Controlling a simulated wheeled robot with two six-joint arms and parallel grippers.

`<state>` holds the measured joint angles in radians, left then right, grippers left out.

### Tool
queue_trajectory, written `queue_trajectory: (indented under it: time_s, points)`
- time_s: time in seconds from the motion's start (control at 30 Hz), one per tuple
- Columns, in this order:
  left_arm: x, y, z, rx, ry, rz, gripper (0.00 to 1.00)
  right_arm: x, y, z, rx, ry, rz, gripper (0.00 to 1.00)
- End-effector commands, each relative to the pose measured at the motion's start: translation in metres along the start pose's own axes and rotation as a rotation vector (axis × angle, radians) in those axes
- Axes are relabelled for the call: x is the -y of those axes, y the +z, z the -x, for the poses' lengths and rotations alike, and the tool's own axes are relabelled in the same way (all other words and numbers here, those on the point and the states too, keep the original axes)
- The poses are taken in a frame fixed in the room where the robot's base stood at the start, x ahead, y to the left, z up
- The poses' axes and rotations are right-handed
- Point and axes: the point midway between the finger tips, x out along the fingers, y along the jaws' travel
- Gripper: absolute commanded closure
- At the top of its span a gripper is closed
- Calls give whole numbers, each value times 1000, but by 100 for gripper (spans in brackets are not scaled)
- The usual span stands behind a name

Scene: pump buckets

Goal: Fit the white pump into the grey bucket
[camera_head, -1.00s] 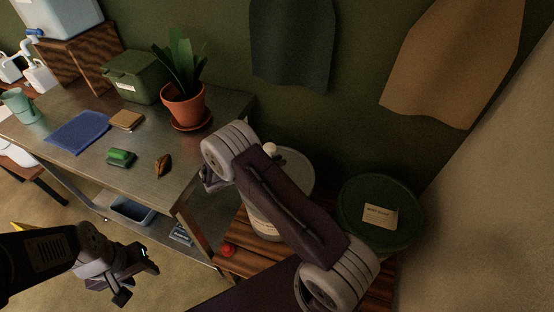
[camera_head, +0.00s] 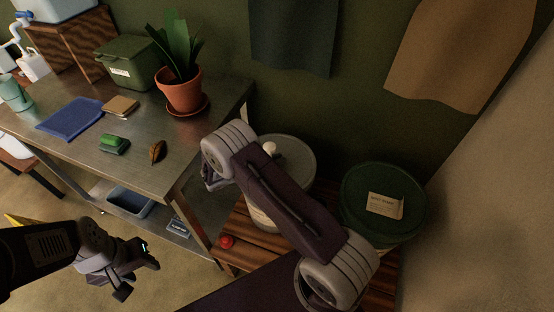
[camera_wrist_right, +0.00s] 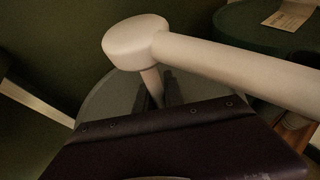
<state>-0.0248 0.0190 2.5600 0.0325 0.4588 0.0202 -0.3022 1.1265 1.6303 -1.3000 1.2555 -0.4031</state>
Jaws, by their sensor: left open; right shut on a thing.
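The white pump shows in the head view as a small white knob (camera_head: 270,149) beside my right arm. In the right wrist view its round head (camera_wrist_right: 136,38), long spout pointing right and thin stem are clear. My right gripper (camera_wrist_right: 156,92) is shut on the stem; my arm hides it in the head view. The grey bucket (camera_head: 303,150) stands behind my right arm, and its top also shows in the right wrist view (camera_wrist_right: 96,101). The pump appears over the bucket's top; the stem's lower end is hidden. My left gripper (camera_head: 138,277) is open and empty at lower left.
A green lidded bucket (camera_head: 385,193) stands right of the grey one on the wooden slats (camera_head: 246,259), with a red object (camera_head: 227,241) near the front. The metal table (camera_head: 75,152) holds a potted plant (camera_head: 182,92), a green box (camera_head: 128,62) and small items.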

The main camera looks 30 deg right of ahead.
Motion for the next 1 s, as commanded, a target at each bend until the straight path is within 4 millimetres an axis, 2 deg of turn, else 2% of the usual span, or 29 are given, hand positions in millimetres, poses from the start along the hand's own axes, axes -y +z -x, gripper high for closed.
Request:
queue_trajectory:
  time_s: [0.67,0.7,0.77,1.0]
  points:
    - [0,1,-8,0,0,0,55,0,-9,-4,1,0,0,100]
    - [0,1,-7,0,0,0,55,0,-8,-3,1,0,0,79]
    - [0,1,-6,0,0,0,55,0,-8,-3,1,0,0,62]
    - [0,1,-6,0,0,0,55,0,-8,-3,0,0,0,62]
